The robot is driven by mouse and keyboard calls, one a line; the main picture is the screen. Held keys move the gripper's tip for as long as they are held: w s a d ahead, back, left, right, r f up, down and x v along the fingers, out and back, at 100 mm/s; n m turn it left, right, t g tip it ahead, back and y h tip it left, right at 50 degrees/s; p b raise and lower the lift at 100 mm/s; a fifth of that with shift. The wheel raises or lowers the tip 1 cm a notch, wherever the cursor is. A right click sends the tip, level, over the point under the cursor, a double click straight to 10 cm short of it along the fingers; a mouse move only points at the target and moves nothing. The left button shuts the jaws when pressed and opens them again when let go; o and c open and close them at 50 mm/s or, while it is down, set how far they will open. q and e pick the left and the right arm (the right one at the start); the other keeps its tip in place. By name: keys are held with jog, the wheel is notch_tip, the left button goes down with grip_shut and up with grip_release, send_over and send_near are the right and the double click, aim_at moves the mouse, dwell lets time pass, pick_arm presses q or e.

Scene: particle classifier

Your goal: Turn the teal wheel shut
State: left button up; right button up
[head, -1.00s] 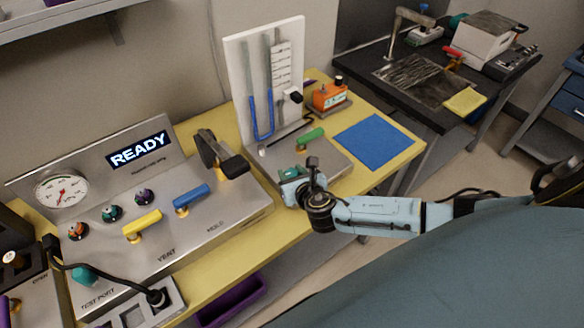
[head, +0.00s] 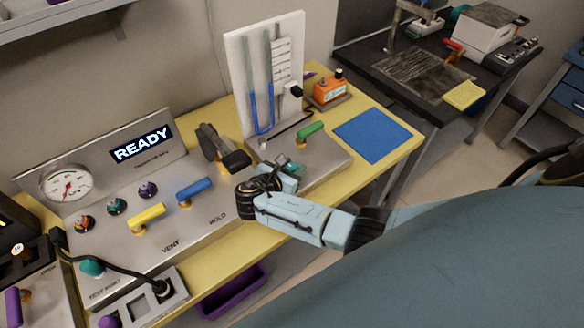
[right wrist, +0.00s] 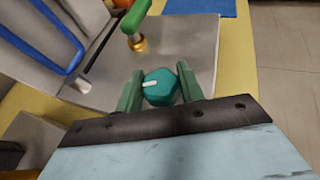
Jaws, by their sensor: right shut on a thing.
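The teal wheel (right wrist: 160,88) is a small faceted knob with a white pointer mark, low on the metal plate of the tube-gauge unit. In the right wrist view, the white mark points left. My right gripper (right wrist: 160,80) is shut on it, with one green finger on each side. In the head view my right gripper (head: 289,172) is at the front of that plate and mostly covers the wheel. My left gripper is not in view.
A green-handled valve (head: 311,130) stands just behind the wheel, beside the white tube-gauge board (head: 240,95). A black-topped lever (head: 225,150) stands to the left, on the panel reading READY (head: 142,150). A blue mat (head: 373,135) lies clear at right.

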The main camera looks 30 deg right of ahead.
jog(key=shift+m+g+h+b, duration=0.7)
jog(key=shift+m+g+b, duration=0.15)
jog(key=shift+m+g, duration=0.8)
jog(key=shift+r, duration=0.1)
jog(key=shift+d, duration=0.1)
jog(key=o, duration=1)
